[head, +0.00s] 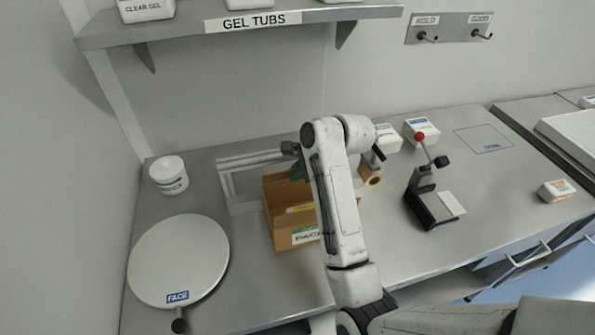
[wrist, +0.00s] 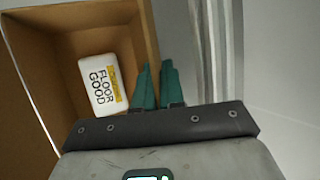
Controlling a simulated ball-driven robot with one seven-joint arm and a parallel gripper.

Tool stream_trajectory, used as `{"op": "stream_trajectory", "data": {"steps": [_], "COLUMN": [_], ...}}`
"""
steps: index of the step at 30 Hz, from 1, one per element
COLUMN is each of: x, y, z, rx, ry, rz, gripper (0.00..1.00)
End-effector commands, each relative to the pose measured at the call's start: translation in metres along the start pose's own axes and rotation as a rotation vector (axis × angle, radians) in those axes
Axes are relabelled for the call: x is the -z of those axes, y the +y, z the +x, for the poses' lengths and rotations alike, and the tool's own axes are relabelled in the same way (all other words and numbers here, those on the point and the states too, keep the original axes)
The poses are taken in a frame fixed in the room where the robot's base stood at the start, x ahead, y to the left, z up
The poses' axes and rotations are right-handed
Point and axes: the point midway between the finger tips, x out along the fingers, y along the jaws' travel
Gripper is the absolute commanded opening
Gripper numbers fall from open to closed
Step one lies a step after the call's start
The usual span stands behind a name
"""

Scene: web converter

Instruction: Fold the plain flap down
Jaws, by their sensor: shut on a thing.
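An open brown carton (head: 283,228) stands on the steel bench, with a printed white label on its front. My gripper (head: 298,173) is at the carton's far side, partly hidden behind my arm. In the wrist view its teal fingers (wrist: 157,68) are close together, one on each side of a thin brown cardboard edge, which I take as the plain flap (wrist: 148,25). Most of that flap is edge-on or hidden, so its angle is unclear.
A grey frame (head: 238,185) stands beside and behind the carton. A white tub (head: 169,175) and round plate (head: 176,260) are at left.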

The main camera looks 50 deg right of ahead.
Motion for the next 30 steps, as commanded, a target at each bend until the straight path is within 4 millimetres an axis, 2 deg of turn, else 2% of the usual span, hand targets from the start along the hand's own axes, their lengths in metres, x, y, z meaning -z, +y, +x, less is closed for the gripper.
{"op": "stream_trajectory", "data": {"steps": [8, 21, 30], "x": [0.001, 0.003, 0.001], "y": [0.002, 0.017, 0.016], "z": [0.002, 0.007, 0.003], "rx": [0.015, 0.332, 0.385], "ry": [0.001, 0.001, 0.0], "rz": [-0.006, -0.139, -0.16], "gripper": [0.0, 0.0, 0.0]}}
